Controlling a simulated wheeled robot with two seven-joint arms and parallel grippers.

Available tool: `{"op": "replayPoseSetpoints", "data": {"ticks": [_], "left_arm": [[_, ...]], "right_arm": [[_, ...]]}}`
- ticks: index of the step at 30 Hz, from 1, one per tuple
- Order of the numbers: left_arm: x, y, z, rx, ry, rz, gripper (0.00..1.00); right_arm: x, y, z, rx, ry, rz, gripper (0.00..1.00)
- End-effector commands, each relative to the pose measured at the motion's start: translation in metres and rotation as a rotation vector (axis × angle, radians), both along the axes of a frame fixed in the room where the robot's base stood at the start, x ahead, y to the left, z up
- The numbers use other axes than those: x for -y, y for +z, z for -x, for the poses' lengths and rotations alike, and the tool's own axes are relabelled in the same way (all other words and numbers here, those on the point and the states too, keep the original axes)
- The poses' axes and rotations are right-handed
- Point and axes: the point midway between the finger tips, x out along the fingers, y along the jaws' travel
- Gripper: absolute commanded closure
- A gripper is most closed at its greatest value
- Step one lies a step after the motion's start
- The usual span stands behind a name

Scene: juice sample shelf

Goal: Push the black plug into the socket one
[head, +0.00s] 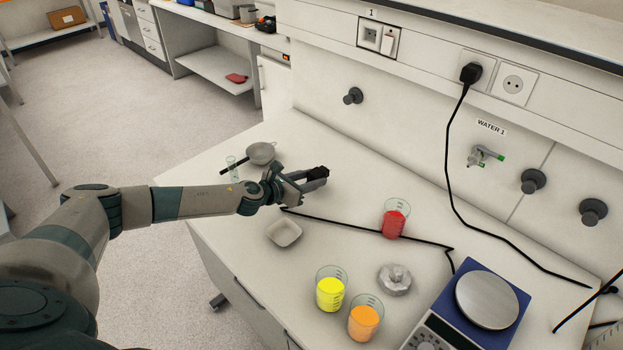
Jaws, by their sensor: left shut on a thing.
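My left gripper (312,181) is shut on the black plug (318,172), above the bench near its left part. The fingers hide part of the plug. A black cable (350,228) lies on the bench from below the gripper toward the scale. Socket one (370,37) is a framed wall outlet under the label "1", with a light switch-like piece at its right. It is up on the wall panel, behind and right of the gripper, well apart from the plug. My right gripper is not in view.
Beakers with red (395,219), yellow (331,290) and orange (365,318) liquid stand on the bench (345,190). A blue scale (487,300) is at right. Another black plug (470,73) sits in a wall outlet.

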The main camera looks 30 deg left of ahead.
Motion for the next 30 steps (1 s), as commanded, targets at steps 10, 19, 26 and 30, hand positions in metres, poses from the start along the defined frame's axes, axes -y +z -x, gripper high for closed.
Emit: {"op": "replayPoseSetpoints", "data": {"ticks": [10, 19, 26, 30], "left_arm": [[0.000, 0.022, 0.000, 0.000, 0.000, 0.000, 0.95], [0.000, 0.021, 0.000, 0.000, 0.000, 0.000, 0.95], [0.000, 0.021, 0.000, 0.000, 0.000, 0.000, 0.95], [0.003, 0.022, 0.000, 0.001, 0.003, -0.001, 0.95]], "right_arm": [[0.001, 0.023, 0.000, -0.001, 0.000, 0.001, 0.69], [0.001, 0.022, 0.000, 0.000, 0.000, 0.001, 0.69], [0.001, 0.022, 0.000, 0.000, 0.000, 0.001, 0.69], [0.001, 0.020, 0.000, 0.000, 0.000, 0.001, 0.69]]}}
